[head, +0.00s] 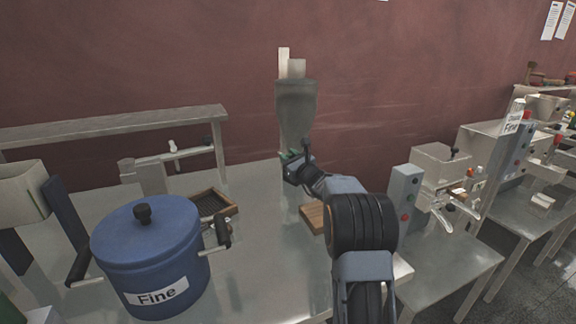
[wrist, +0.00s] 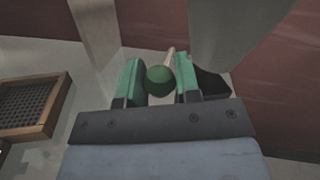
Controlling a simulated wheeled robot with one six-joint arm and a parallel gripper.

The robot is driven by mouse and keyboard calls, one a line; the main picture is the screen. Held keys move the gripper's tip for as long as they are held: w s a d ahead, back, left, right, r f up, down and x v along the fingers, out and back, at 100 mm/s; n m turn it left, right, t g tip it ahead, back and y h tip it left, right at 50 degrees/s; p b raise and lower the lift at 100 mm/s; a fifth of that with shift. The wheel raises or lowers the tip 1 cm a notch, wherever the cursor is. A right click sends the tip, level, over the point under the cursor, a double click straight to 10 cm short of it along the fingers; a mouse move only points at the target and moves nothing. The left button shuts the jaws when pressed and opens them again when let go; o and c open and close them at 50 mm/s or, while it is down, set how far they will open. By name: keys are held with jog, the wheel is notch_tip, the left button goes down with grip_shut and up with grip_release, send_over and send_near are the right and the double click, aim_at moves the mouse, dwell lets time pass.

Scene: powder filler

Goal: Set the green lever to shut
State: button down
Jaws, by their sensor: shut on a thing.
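The green lever's round green knob (wrist: 160,80) sits between the two green fingers of my gripper (wrist: 158,84) in the wrist view. A thin light-coloured rod runs up and away behind the knob. My gripper is shut on the knob. In the head view my gripper (head: 292,160) is at the lower part of the grey powder filler (head: 296,105), whose hopper stands against the red wall. The knob is too small to tell from the gripper there. The wrist view cannot tell me which position the lever is in.
A blue pot (head: 150,255) labelled "Fine" stands at the front left. A wood-framed grate (head: 212,203) lies behind it, and a wooden block (head: 312,218) lies below my gripper. A grey box with buttons (head: 404,195) stands right of my arm.

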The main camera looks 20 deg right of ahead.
notch_tip(320, 180, down, 6)
jog(key=b, duration=0.9)
jog(key=c, duration=1)
grip_release()
jog(key=shift+w+a, duration=0.1)
jog(key=shift+w, duration=0.05)
jog(key=shift+c, duration=0.2)
jog(key=shift+o, duration=1.1)
jog(key=shift+r, duration=0.15)
